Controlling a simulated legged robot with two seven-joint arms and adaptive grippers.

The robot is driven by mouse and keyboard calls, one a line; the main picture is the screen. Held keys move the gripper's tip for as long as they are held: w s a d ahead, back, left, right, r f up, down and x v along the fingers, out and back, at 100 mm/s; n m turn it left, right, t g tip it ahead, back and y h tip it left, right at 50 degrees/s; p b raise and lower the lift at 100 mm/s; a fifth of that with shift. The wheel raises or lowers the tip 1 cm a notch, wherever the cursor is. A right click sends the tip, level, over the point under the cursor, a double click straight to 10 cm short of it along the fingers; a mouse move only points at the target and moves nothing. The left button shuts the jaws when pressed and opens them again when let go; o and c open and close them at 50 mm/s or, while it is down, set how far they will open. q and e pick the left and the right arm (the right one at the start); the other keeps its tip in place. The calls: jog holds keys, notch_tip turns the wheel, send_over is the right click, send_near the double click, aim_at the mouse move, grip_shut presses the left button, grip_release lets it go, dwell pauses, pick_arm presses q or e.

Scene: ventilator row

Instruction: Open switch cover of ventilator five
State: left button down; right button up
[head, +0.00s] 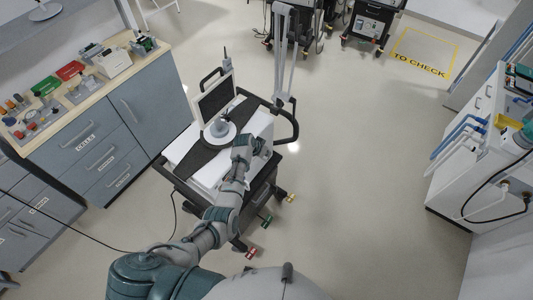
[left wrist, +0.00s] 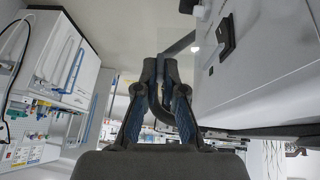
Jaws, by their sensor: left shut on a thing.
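The ventilator (head: 190,168) stands on a wheeled cart in the middle of the head view, with its screen (head: 215,98) raised at the back. My left arm reaches to its right side, and my left gripper (head: 259,147) is close against that side. In the left wrist view the ventilator's white side panel (left wrist: 270,75) fills the right, with a black switch (left wrist: 226,38) set in it. My left gripper (left wrist: 166,72) is shut on what looks like the clear switch cover (left wrist: 182,44), beside the panel. The cover's edges are faint. My right gripper is out of view.
A grey cabinet (head: 115,125) with tools and trays on top stands at left. A white equipment cart (head: 480,150) stands at right. Other ventilator carts (head: 372,25) are at the back. The floor (head: 350,190) right of the ventilator is clear.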

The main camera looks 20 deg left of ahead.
pick_arm(q)
jog(key=shift+w+a+r, duration=0.15)
jog(key=shift+r, duration=0.05)
dwell(0.3)
jog(key=c, duration=1.4)
grip_release()
jog(key=shift+c, duration=0.2)
jog(key=shift+o, duration=0.8)
jog(key=shift+f, duration=0.15)
jog(key=v, duration=1.2)
jog(key=shift+a, duration=0.15)
jog(key=shift+w+f, duration=0.1)
